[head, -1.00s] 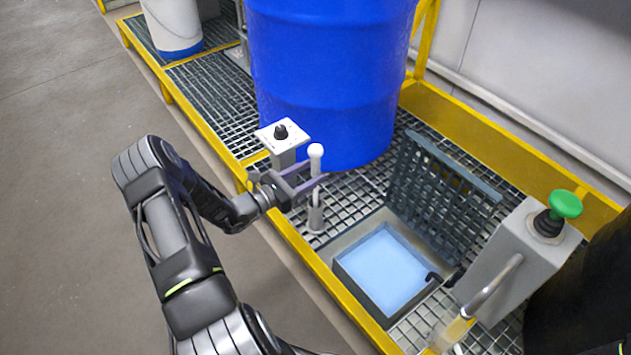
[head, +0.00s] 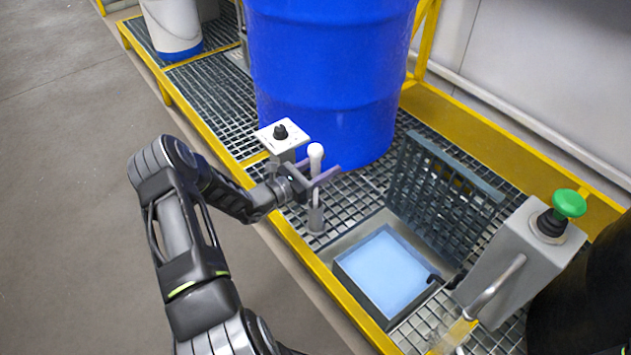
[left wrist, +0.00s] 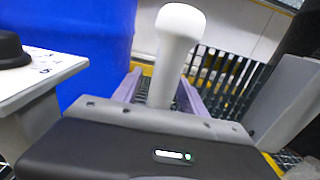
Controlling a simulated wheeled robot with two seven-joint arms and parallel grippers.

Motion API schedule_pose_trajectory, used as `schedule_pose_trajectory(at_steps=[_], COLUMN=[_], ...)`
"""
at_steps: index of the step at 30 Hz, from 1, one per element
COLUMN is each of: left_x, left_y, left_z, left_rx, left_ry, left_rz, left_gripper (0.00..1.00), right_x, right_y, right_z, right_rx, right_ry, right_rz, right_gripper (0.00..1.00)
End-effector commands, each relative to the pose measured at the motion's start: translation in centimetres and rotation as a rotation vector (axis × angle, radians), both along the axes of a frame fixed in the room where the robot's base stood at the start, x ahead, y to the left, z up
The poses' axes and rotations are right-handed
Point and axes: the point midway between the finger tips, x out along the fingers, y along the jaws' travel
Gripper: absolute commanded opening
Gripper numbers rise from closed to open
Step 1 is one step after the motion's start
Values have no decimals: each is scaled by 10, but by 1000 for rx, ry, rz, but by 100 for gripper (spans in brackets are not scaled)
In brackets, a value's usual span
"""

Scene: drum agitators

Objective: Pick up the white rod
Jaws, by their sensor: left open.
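The white rod (head: 315,160) stands upright on the grating, with a rounded white knob at its top and its lower end in a grey metal holder (head: 316,218). My left gripper (head: 322,178) is open at the rod's upper part, just below the knob. In the left wrist view the rod (left wrist: 174,60) stands between the two purple fingers (left wrist: 158,90), with a finger on each side. Whether either finger touches it cannot be told. My right gripper is not in view.
A control box with a black knob (head: 281,133) stands left of the rod. A large blue drum (head: 325,80) is behind. An open grate lid (head: 440,195) and a light-blue basin (head: 385,268) lie to the right, beside a grey box with a green button (head: 569,203).

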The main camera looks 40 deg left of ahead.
Motion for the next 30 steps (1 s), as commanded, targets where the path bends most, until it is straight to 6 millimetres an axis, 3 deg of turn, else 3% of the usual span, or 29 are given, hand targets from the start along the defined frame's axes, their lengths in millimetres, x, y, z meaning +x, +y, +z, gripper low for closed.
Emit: schedule_pose_trajectory(at_steps=[7,25,30], left_x=[0,0,0], left_y=[0,0,0], left_z=[0,0,0], left_rx=[0,0,0], left_ry=[0,0,0], left_rz=[0,0,0], left_gripper=[50,1,0], right_x=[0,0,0], right_y=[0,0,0], right_z=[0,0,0], right_rx=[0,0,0], right_ry=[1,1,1], right_rz=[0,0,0], right_gripper=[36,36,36])
